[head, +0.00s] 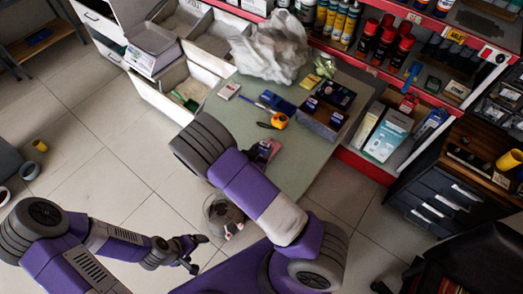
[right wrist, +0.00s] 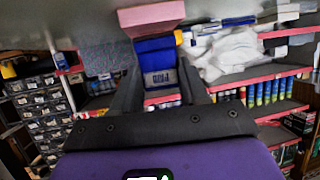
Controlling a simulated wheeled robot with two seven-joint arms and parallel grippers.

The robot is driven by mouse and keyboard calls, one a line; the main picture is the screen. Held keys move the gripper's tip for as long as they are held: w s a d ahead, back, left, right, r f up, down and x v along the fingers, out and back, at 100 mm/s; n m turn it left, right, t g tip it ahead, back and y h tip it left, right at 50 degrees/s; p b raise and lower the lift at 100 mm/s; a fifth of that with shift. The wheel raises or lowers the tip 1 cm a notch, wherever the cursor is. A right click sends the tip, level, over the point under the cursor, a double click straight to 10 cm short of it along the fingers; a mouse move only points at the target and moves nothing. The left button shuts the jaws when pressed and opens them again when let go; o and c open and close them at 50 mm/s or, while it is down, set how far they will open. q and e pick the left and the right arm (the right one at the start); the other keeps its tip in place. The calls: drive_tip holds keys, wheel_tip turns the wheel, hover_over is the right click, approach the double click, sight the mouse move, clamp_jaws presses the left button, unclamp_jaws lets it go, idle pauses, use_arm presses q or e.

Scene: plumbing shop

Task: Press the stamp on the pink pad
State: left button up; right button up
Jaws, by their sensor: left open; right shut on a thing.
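My right gripper (right wrist: 158,45) is shut on a blue stamp (right wrist: 157,72) with a pale label, seen between the dark fingers in the right wrist view. The pink pad (right wrist: 152,17) lies just beyond the fingertips against the grey tabletop. The stamp's far end meets the pad's edge in the picture; I cannot tell whether they touch. A small pinkish patch (head: 268,150) shows beside that arm at the table's edge. My left gripper (head: 190,251) is open and empty above the floor.
The green table (head: 305,165) carries a tape measure (head: 279,120), a dark blue item (head: 283,103), a box (head: 322,118) and a crumpled plastic bag (head: 270,48). Shelves of cans stand behind. A drawer cabinet (head: 450,205) stands at right. Open floor lies at left.

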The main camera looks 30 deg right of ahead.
drive_tip(key=shift+f+b, duration=0.35)
drive_tip(key=shift+f, duration=0.2)
idle(0.9)
drive_tip(key=shift+r, duration=0.15)
wheel_tip(320, 180, up, 6)
drive_tip(key=p, duration=0.5)
drive_tip(key=shift+p, duration=0.3)
